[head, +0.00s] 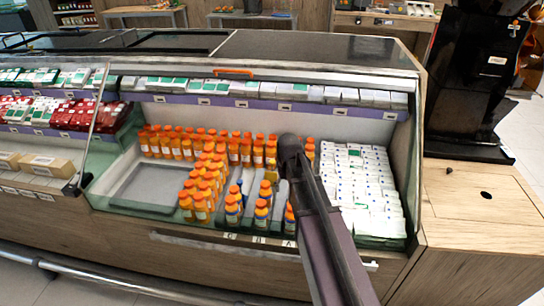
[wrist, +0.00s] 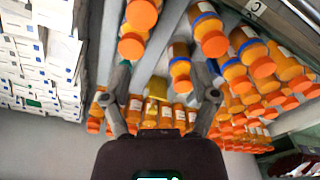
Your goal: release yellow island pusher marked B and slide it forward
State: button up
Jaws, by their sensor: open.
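The yellow pusher (wrist: 157,89) shows in the wrist view as a small yellow block in a lane between grey dividers and bottles. My gripper (wrist: 164,80) is open, with one finger on each side of the pusher in the picture. Nothing is visibly gripped, and I cannot tell whether the fingers touch it. In the head view my arm reaches over the case and ends at my gripper (head: 290,148), whose fingers are hidden.
Several orange-capped juice bottles (head: 205,180) stand in rows beside the lane; some have blue collars. White cartons (head: 362,190) fill the right side. Lane labels such as C (wrist: 255,8) line the front edge. A shelf (head: 260,103) overhangs the back. An empty tray (head: 150,187) lies left.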

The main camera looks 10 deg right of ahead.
aim_at(273, 161)
jog(key=w+n, duration=0.3)
jog(key=w, duration=2.7)
jog(key=shift+w+r+n+g, duration=0.15)
jog(key=shift+w+n+g, duration=0.15)
jog(key=shift+n, duration=0.1)
jog(key=shift+d, duration=0.1)
notch_tip(273, 161, down, 14)
jog(key=b, duration=1.3)
jog(key=shift+b, duration=0.35)
jog(key=shift+r, duration=0.1)
jog(key=shift+s, duration=0.15)
grip_shut()
